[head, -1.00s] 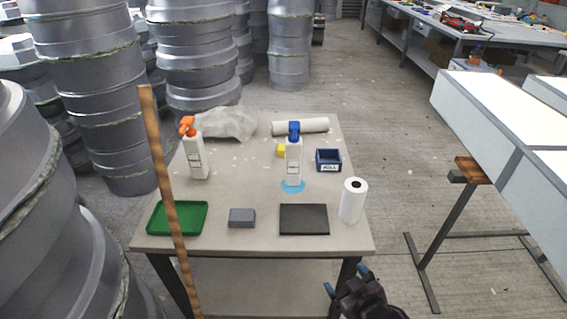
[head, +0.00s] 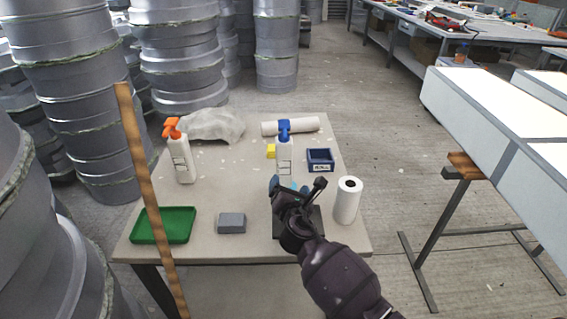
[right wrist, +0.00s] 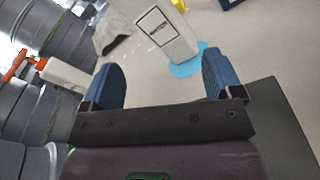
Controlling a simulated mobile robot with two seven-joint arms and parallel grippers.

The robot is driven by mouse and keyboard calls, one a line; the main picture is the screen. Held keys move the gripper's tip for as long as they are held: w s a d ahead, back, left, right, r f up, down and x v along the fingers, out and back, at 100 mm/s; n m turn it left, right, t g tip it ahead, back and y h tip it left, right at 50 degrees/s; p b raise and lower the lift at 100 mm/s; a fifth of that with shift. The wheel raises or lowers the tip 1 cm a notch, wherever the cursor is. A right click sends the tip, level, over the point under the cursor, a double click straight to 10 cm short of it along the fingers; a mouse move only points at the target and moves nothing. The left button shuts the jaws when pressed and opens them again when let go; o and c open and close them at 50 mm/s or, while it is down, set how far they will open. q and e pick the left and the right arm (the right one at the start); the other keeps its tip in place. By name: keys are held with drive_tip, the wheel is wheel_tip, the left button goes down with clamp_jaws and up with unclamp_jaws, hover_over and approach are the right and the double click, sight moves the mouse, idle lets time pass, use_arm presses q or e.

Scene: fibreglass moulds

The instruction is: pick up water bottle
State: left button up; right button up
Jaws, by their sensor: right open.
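A white spray bottle with a blue head (head: 285,150) stands upright on the table. In the right wrist view its white body (right wrist: 165,32) with a label shows just beyond the space between my fingers, beside a light blue disc (right wrist: 190,63). A second white spray bottle with an orange head (head: 180,160) stands at the table's left; it also shows in the right wrist view (right wrist: 65,74). My right gripper (head: 288,187) is open and empty, in front of the blue-headed bottle, and hides its base. My left gripper is out of view.
A dark flat pad (head: 315,225) lies under my right arm. A wooden post (head: 145,190) rises at the left.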

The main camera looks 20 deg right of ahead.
sight(284, 163)
drive_tip(key=w+n, duration=0.1)
drive_tip(key=w, duration=0.1)
drive_tip(key=w+d+n+b, duration=0.1)
drive_tip(key=w+n, duration=0.1)
drive_tip(key=w+n+h, duration=0.1)
drive_tip(key=n, duration=0.1)
drive_tip(key=shift+w+d+r+t, duration=0.15)
drive_tip(key=shift+w+r+t, duration=0.1)
drive_tip(key=shift+w+t, duration=0.15)
drive_tip(key=shift+w+d+r, duration=0.1)
drive_tip(key=shift+w+d, duration=0.05)
drive_tip(key=shift+w, duration=0.4)
drive_tip(key=x, duration=0.1)
drive_tip(key=b+x, duration=0.2)
drive_tip(key=x, duration=0.1)
drive_tip(key=shift+w+a+f, duration=0.1)
drive_tip(key=shift+a+f, duration=0.1)
drive_tip(key=shift+a, duration=0.1)
drive_tip(key=shift+w+d+r, duration=0.15)
drive_tip(key=shift+w, duration=0.35)
drive_tip(key=shift+r, duration=0.1)
drive_tip(key=c, duration=0.9)
drive_tip(key=shift+c, duration=1.1)
